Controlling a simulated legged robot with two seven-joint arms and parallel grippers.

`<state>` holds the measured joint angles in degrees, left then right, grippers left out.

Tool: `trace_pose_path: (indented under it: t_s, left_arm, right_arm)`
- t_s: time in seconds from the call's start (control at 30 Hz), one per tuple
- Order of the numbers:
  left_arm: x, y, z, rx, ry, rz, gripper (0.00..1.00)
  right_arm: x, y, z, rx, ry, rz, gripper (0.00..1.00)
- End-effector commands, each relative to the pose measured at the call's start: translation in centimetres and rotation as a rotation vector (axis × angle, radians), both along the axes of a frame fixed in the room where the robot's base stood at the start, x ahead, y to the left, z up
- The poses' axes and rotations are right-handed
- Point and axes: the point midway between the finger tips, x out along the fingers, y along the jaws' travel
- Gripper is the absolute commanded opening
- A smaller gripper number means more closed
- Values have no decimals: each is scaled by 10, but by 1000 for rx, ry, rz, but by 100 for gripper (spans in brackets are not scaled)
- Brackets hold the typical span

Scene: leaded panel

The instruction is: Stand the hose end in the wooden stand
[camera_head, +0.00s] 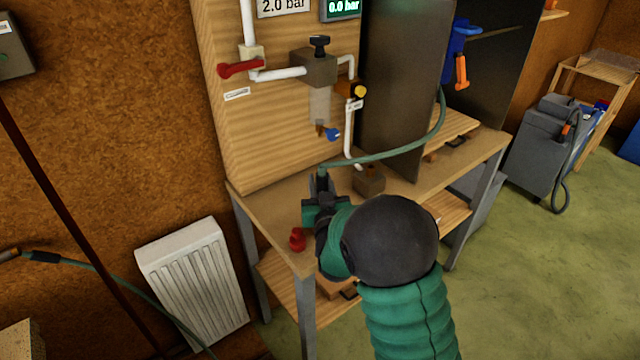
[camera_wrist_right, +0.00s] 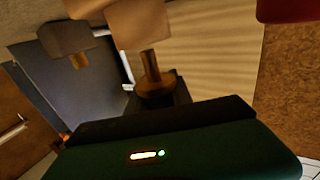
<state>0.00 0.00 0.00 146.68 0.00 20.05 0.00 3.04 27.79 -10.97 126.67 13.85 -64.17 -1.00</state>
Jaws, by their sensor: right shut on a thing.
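In the head view, my right gripper (camera_head: 322,195) is low over the left part of the bench, shut on the end of a green hose (camera_head: 400,149). The hose rises just above the jaws, then runs right and curves up past the dark board. A small brown block (camera_head: 369,183), which looks like the wooden stand, sits on the bench right of the gripper and apart from it. The wrist view shows a brass piece (camera_wrist_right: 152,72) at the dark fingers (camera_wrist_right: 178,92); I cannot tell whether it is the hose's fitting. The held end's tip is hidden. My left gripper is out of view.
A red knobbed piece (camera_head: 297,240) is at the bench's (camera_head: 265,205) left edge. A filter bowl (camera_head: 319,103), white pipes and a red-handled valve (camera_head: 241,69) are on the panel behind. A dark board (camera_head: 400,90) stands to the right. A radiator (camera_head: 197,275) is left.

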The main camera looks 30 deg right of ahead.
Motion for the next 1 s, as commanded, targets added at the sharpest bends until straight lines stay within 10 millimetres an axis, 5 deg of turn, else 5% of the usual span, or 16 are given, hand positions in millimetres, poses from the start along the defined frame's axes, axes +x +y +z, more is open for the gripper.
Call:
trace_pose_path:
  t_s: [1.0]
  left_arm:
    - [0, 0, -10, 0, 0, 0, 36]
  right_arm:
    - [0, 0, -6, 0, -1, 0, 0]
